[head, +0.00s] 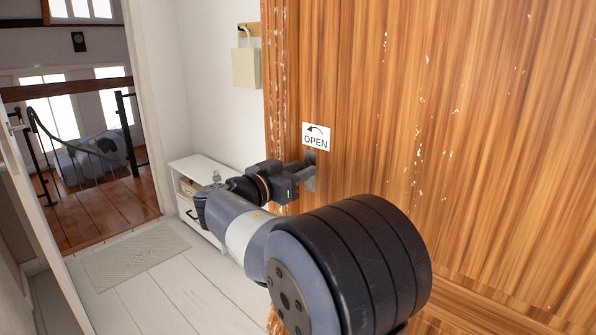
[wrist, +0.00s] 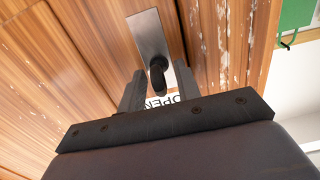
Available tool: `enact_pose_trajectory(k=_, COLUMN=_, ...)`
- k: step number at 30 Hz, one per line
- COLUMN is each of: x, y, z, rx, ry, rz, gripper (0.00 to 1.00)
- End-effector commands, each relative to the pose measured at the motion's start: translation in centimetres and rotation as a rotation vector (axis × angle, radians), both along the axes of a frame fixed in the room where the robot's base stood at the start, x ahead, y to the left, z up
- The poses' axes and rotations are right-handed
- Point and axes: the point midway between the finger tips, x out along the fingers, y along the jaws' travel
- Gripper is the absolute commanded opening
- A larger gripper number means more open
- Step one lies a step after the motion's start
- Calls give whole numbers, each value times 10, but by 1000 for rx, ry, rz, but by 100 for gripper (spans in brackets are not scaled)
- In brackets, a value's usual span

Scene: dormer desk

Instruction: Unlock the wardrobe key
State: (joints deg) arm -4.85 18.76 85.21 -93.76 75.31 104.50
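The wooden wardrobe door (head: 440,120) fills the right of the head view. A metal lock plate (head: 310,180) sits on it, and shows more fully in the wrist view (wrist: 148,35). A dark key (wrist: 157,78) sticks out of the plate's lower part in the wrist view; in the head view I cannot make it out behind my gripper. My gripper (head: 302,172) is at the plate. In the wrist view its two fingers (wrist: 158,88) stand apart, one on each side of the key, with gaps visible. A white OPEN label (head: 316,136) with a curved arrow is above the plate.
A low white cabinet (head: 195,172) stands left of the wardrobe. A bag (head: 246,67) hangs on the wall above it. A mat (head: 135,256) lies on the pale floor by an open doorway, with a railing (head: 75,150) beyond.

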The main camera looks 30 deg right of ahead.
Motion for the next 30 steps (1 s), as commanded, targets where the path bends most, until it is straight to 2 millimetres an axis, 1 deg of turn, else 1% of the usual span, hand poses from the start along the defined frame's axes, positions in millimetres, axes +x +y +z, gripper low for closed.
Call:
enact_pose_trajectory(k=4, x=0, y=0, z=0, rx=0, ry=0, rz=0, gripper=31)
enact_pose_trajectory(k=15, x=0, y=0, z=0, rx=0, ry=1, rz=0, gripper=1)
enact_pose_trajectory(k=25, x=0, y=0, z=-1, rx=-3, ry=8, rz=-1, gripper=0)
enact_pose_trajectory(k=30, x=0, y=1, z=-1, rx=-18, ry=51, rz=-1, gripper=0)
